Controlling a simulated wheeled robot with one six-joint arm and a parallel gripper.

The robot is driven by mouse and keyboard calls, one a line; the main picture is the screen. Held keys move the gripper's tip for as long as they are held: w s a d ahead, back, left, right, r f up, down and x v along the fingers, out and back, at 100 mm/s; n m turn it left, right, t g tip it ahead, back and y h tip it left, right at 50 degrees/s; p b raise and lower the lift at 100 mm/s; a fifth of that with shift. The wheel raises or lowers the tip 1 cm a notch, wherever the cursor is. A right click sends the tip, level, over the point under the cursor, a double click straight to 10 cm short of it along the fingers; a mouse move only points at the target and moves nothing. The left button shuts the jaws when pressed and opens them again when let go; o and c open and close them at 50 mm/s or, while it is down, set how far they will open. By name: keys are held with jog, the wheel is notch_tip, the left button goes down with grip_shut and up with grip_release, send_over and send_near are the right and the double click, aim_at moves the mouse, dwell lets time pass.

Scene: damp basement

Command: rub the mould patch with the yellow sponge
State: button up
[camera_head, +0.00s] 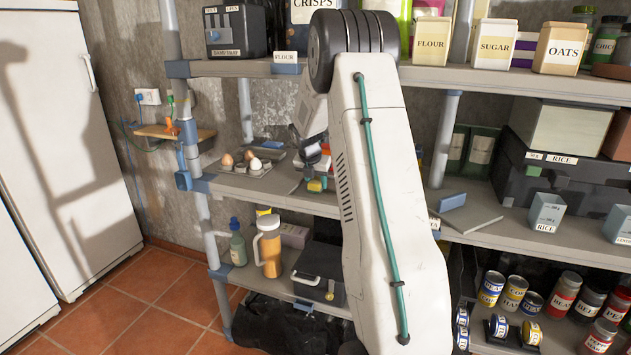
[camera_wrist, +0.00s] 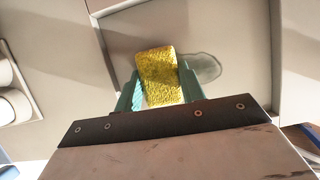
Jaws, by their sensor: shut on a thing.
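The yellow sponge (camera_wrist: 158,68) is a rough block between the two teal fingers of my gripper (camera_wrist: 160,90) in the wrist view. The gripper is shut on it. The mould patch (camera_wrist: 208,67) is a grey-green stain with a darker rim on a pale flat surface. It shows just right of the sponge, which hides its left part. I cannot tell whether the sponge touches the surface. In the head view, my gripper (camera_head: 318,182) and the sponge are small, low over the middle shelf. My arm hides much there, and the patch is not discernible.
Eggs in a holder (camera_head: 246,166) sit left of my gripper on the middle shelf (camera_head: 238,188). A raised pale edge borders the patch's surface in the wrist view. The upper shelf (camera_head: 470,78) overhangs with canisters. An orange jug (camera_head: 268,247) stands below.

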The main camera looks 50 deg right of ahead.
aim_at(329, 190)
jog(key=shift+s+d, duration=0.25)
jog(key=shift+s, duration=0.35)
jog(key=shift+s+d, duration=0.25)
jog(key=shift+s, duration=0.35)
jog(key=shift+s+d, duration=0.25)
jog(key=shift+s, duration=0.35)
jog(key=shift+s+d, duration=0.25)
jog(key=shift+s, duration=0.4)
jog(key=shift+s+d, duration=0.3)
jog(key=shift+s, duration=0.35)
jog(key=shift+s+d, duration=0.25)
jog(key=shift+s, duration=0.4)
jog(key=shift+w, duration=0.1)
jog(key=shift+w+a+f, duration=0.1)
jog(key=shift+w+a, duration=0.4)
jog(key=shift+w, duration=0.75)
jog(key=shift+w+a+r, duration=0.1)
jog(key=shift+w+a, duration=0.45)
jog(key=shift+w, duration=0.7)
jog(key=shift+w+a+f, duration=0.1)
jog(key=shift+w+a, duration=0.4)
jog(key=shift+w, duration=0.75)
jog(key=shift+s, duration=0.1)
